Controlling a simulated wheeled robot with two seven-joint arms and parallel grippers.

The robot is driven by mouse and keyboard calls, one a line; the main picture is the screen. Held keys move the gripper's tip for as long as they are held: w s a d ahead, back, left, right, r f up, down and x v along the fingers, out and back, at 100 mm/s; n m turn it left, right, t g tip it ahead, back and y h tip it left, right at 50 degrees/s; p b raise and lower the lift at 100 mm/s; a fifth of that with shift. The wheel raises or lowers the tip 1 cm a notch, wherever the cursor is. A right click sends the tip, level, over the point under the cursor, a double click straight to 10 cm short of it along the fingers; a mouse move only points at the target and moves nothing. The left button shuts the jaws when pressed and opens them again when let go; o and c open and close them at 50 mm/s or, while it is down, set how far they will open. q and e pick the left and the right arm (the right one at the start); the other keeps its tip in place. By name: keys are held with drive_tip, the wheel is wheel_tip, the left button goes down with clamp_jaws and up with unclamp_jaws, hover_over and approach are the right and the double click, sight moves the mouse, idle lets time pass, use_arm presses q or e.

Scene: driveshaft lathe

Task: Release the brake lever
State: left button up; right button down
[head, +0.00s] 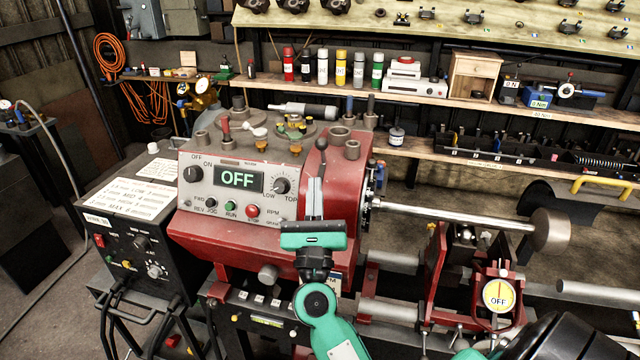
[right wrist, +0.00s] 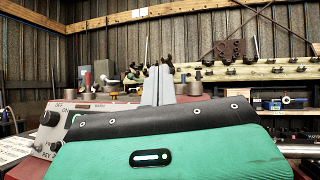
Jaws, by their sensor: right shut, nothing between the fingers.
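The red lathe headstock (head: 345,240) stands in the middle of the head view, with a grey control panel showing a green "OFF" display (head: 238,180). A lever with a dark rounded knob (head: 321,144) rises at the panel's right end; I take it for the brake lever. My right gripper (head: 315,182) is in front of the headstock, just below that knob in the picture, its fingers pointing up. Its fingers are together and empty, and they hide the lever's lower part. I cannot tell whether they touch it. The fingers (right wrist: 157,82) also show in the right wrist view. My left gripper is not in view.
A shaft (head: 460,216) runs right from the chuck to a round end piece (head: 551,231). A black control box (head: 140,245) stands left. Shelves with spray cans (head: 323,66) are behind.

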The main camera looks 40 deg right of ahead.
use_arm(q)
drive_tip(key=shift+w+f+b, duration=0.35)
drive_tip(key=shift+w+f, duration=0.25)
use_arm(e)
drive_tip(key=s, duration=0.1)
drive_tip(key=s+a, duration=0.1)
drive_tip(key=s, duration=0.1)
drive_tip(key=shift+s+a+h, duration=0.15)
drive_tip(key=shift+a+h, duration=0.15)
drive_tip(key=shift+a, duration=0.05)
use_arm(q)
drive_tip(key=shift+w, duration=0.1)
use_arm(e)
drive_tip(key=shift+f, duration=0.1)
